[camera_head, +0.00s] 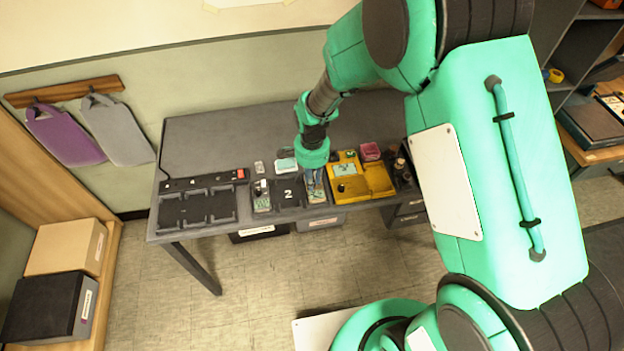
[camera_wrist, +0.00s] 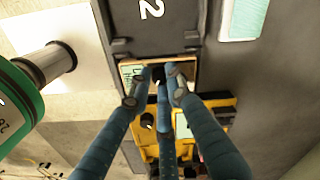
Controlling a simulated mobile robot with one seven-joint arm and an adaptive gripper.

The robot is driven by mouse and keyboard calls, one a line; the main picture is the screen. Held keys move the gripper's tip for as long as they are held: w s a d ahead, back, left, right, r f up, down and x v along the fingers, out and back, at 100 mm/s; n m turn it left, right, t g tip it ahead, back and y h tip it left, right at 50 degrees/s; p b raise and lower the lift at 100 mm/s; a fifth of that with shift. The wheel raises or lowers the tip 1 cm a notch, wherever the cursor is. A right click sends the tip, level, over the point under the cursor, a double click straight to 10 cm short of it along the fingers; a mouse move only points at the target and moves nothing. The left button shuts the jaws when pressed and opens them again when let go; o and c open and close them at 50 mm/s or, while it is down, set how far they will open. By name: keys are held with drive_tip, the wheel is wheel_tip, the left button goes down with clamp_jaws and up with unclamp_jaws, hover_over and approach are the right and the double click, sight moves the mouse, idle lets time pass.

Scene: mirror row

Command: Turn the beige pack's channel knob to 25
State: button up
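A beige pack (camera_head: 317,195) sits in a dark dock beside the white number 2, at the table's front edge. My gripper (camera_head: 314,178) is right above it, pointing down, and hides much of its top. In the wrist view the pack (camera_wrist: 128,72) shows a tan rim and a pale green label. My three blue fingers (camera_wrist: 160,76) come close together over its top, by a dark, knob-like part (camera_wrist: 187,68). Whether they grip a knob or only surround it cannot be told. The knob's setting is not readable.
A similar pack (camera_head: 262,197) stands upright left of the number 2. A yellow unit (camera_head: 377,181) with a dark knob is close on the right. Empty dark docks (camera_head: 192,210) and a power strip (camera_head: 197,182) lie left. The table's back left is clear.

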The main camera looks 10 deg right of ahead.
clamp_jaws()
drive_tip(key=shift+r+n+p, duration=0.1)
drive_tip(key=shift+n+p, duration=0.55)
drive_tip(key=shift+n, duration=0.55)
drive_tip(key=shift+n+p, duration=0.5)
drive_tip(key=shift+n, duration=0.8)
drive_tip(key=o, duration=0.8)
unclamp_jaws()
